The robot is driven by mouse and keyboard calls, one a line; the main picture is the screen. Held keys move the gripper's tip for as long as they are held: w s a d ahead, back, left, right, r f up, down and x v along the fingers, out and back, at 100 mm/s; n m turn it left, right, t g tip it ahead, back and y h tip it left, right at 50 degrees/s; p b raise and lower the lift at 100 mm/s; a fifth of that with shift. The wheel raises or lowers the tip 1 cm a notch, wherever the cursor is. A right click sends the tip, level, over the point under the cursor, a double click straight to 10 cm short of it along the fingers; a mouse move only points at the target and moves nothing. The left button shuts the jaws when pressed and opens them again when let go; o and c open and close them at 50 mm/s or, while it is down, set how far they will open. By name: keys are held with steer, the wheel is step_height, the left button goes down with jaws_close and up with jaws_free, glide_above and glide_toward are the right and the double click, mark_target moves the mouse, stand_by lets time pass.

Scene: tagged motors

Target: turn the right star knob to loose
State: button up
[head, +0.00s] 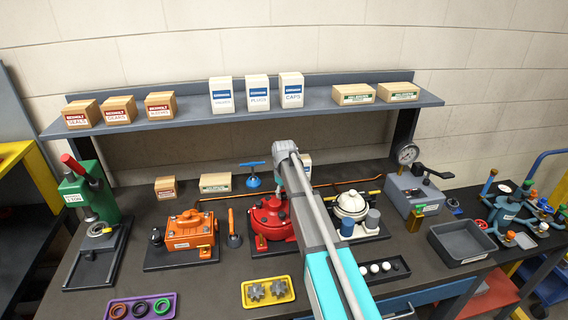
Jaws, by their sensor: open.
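I cannot clearly pick out a star knob at this size. Three motor-like units stand on the dark bench: an orange one (190,229) at left, a red one (268,222) in the middle and a white one (350,206) right of it. Small dark parts show on the red unit, too small to identify, and my arm crosses its right side. My arm rises from the bottom edge, in front of the bench middle. My gripper does not show in this view.
A shelf (240,106) with boxes runs along the back. A green press (88,200) stands at left, a grey gauge fixture (408,190) at right. Trays, including a yellow gear tray (247,302) and an empty grey bin (463,241), lie along the front. Coloured valves (504,210) stand far right.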

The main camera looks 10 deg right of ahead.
mark_target(284, 194)
steer(key=m, duration=0.7)
steer(key=shift+m, duration=0.4)
steer(key=m, duration=0.3)
steer(key=shift+m, duration=0.4)
steer(key=m, duration=0.3)
steer(key=shift+m, duration=0.4)
steer(key=m, duration=0.3)
steer(key=shift+m, duration=0.4)
steer(key=m, duration=0.7)
steer(key=shift+m, duration=0.4)
steer(key=m, duration=0.3)
steer(key=shift+m, duration=0.4)
step_height(284, 194, up, 14)
steer(key=p, duration=1.3)
steer(key=shift+p, duration=0.4)
